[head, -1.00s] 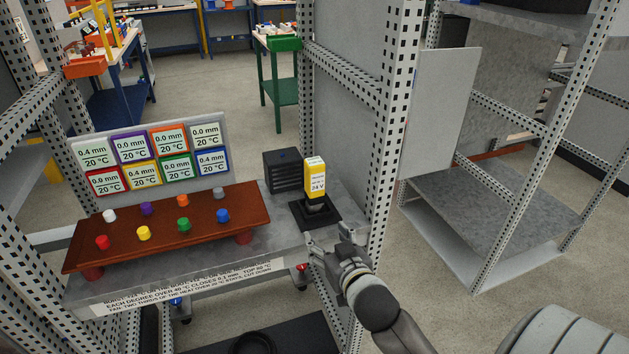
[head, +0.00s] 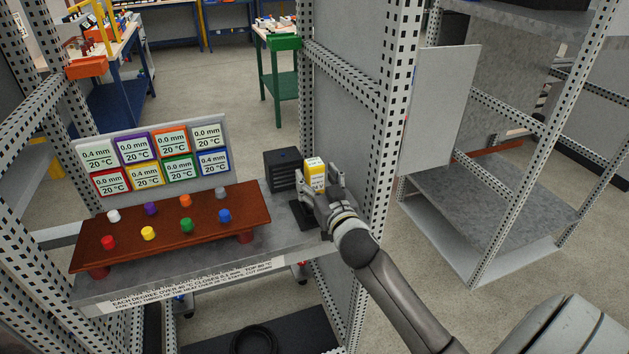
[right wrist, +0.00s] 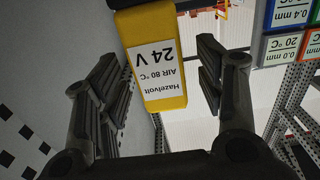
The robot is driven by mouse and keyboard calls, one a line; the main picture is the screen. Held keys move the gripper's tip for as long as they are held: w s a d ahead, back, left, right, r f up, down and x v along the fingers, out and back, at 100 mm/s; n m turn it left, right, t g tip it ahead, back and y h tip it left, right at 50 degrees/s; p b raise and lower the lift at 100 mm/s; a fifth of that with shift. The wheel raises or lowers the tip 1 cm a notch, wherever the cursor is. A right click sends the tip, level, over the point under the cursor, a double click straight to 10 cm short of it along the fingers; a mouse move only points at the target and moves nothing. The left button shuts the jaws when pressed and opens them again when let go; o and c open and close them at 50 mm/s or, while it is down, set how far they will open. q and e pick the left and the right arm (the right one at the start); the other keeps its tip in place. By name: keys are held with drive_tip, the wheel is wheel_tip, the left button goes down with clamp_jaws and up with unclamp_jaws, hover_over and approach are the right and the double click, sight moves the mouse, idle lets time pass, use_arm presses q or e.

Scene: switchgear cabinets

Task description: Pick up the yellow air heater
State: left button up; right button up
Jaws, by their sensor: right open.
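The yellow air heater (head: 315,172) stands upright on its black base (head: 301,214) at the right end of the grey shelf. It is a yellow block with a white label. My right gripper (head: 322,183) is at the heater, its fingers hiding the lower part. In the right wrist view the heater (right wrist: 155,75) appears upside down between the two open fingers of my right gripper (right wrist: 160,85), with visible gaps on both sides. Its label reads "Hazelvolt AIR 80 °C 24 V". My left gripper is not in view.
A black ribbed box (head: 282,170) stands just left of the heater. A brown board (head: 172,229) with several coloured knobs is further left, with a panel of coloured displays (head: 154,157) behind it. A perforated white post (head: 388,130) rises close to the right.

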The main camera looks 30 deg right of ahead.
drive_tip(key=shift+x, duration=1.15)
clamp_jaws()
drive_tip(key=shift+r, duration=0.1)
